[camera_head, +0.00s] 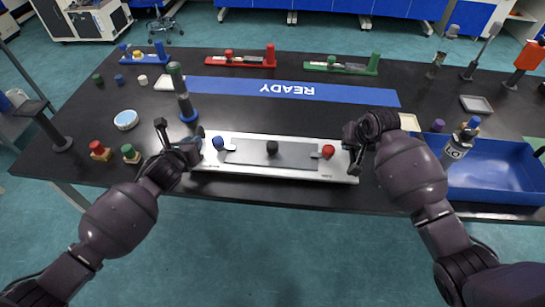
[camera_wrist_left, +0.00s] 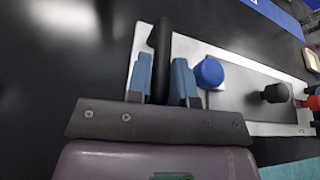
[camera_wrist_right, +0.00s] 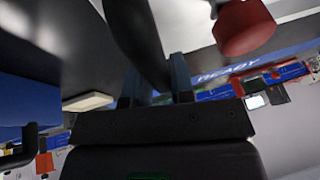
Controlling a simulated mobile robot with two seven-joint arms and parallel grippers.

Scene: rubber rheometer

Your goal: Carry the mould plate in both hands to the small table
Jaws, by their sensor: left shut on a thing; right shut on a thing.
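The mould plate (camera_head: 312,171) is a long silver slab with a grey inset and blue, black and red knobs. It lies level along the front edge of the black table; I cannot tell whether it touches the tabletop. My left gripper (camera_head: 186,150) is at its left end. In the left wrist view my left gripper (camera_wrist_left: 161,85) is shut on a black handle (camera_wrist_left: 160,45), beside the blue knob (camera_wrist_left: 209,72). My right gripper (camera_head: 354,150) is at the right end. In the right wrist view my right gripper (camera_wrist_right: 155,85) is shut on a dark handle (camera_wrist_right: 138,30), near the red knob (camera_wrist_right: 243,27).
The black table (camera_head: 85,130) holds a blue READY strip (camera_head: 290,91) behind the plate. A grey and blue cylinder tool (camera_head: 182,95) stands close behind its left end. A blue tray (camera_head: 500,170) stands right. Red (camera_head: 101,150) and green (camera_head: 130,153) knobs stand left. A grey surface shows at the left edge.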

